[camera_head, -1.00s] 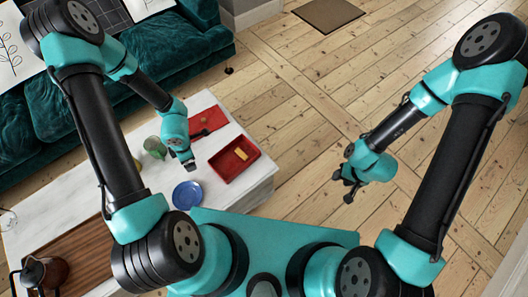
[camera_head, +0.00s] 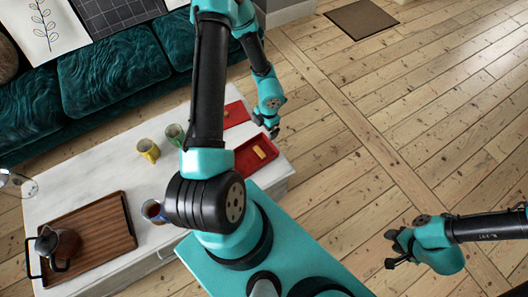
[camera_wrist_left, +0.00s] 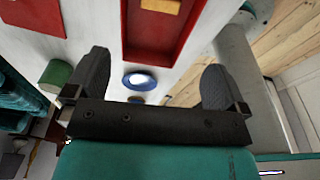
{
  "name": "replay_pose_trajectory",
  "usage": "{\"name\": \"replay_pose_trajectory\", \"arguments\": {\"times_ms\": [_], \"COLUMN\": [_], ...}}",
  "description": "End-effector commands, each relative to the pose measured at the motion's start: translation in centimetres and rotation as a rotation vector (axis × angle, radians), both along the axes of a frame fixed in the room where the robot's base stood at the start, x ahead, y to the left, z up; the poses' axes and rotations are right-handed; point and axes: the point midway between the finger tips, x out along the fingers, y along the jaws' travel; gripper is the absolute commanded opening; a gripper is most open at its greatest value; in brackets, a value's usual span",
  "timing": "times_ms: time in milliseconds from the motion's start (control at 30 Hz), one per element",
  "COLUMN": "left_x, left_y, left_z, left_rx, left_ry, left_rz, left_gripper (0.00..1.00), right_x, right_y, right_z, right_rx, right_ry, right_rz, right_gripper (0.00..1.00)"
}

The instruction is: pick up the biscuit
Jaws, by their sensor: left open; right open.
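The biscuit looks like the small yellow bar (camera_head: 259,153) lying inside the red tray (camera_head: 268,163) on the white table. In the left wrist view the bar (camera_wrist_left: 160,5) is at the top edge, in the tray (camera_wrist_left: 131,40). My left gripper (camera_head: 272,130) is open and empty, near the tray's far right corner in the head view, apart from the biscuit. My right gripper (camera_head: 392,250) is open and empty over the floor at right.
A red flat item (camera_head: 236,113) lies behind the tray. A yellow cup (camera_head: 148,150), a green cup (camera_head: 173,133) and a blue mug (camera_head: 152,210) stand left of my left arm. A wooden tray (camera_head: 90,232) holds a dark pot (camera_head: 60,245).

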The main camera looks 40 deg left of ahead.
Motion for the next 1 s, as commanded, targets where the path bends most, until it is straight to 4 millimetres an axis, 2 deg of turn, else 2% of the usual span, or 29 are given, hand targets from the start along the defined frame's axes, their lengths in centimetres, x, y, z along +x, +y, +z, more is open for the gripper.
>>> {"name": "replay_pose_trajectory", "arguments": {"times_ms": [267, 1000], "left_x": [-0.2, -1.8], "left_y": [0.0, 0.1], "left_z": [-1.1, -11.3], "left_rx": [0.000, -0.002], "left_ry": [0.001, 0.001], "left_rz": [-0.004, -0.005], "left_gripper": [1.00, 1.00], "right_x": [0.0, 0.0], "right_y": [0.0, 0.0], "right_z": [0.0, 0.0], "right_rx": [0.000, 0.000], "right_ry": [0.000, 0.000], "right_rz": [-0.001, -0.001], "right_gripper": [0.43, 0.43]}}
